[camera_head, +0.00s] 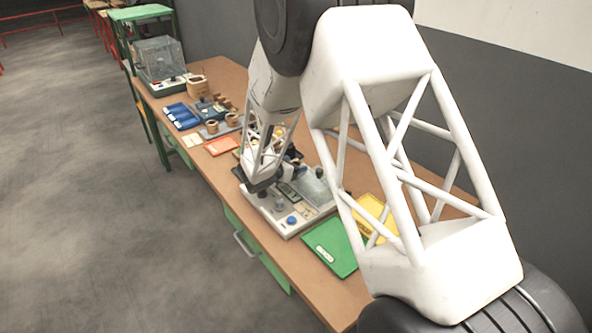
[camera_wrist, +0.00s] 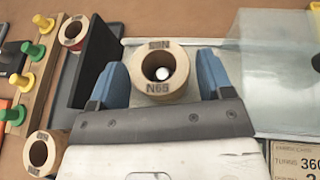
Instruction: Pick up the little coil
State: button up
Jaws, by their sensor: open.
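In the wrist view a tan ring-shaped coil (camera_wrist: 180,92) stands between my gripper's fingers, with a marking like "N69" on its face and a pale round post or knob in its hole. My gripper (camera_wrist: 161,76) is open, one blue finger on each side of the coil. I cannot tell whether either finger touches it. Two other tan coils, one at upper left (camera_wrist: 73,30) and one at lower left (camera_wrist: 42,153), show in the wrist view. In the head view my gripper is low over the grey test device (camera_head: 285,228), and my arm hides the coil there.
A clear cover (camera_wrist: 268,72) stands right of the held-around coil. The head view shows a green tray (camera_head: 330,246), a yellow tray (camera_head: 372,215), an orange tray (camera_head: 222,146) and blue bins (camera_head: 180,115).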

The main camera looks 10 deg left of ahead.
jog(key=shift+x, duration=0.8)
jog(key=c, duration=0.8)
jog(key=shift+c, duration=0.2)
jog(key=shift+r, duration=0.1)
notch_tip(320, 180, up, 10)
dwell(0.6)
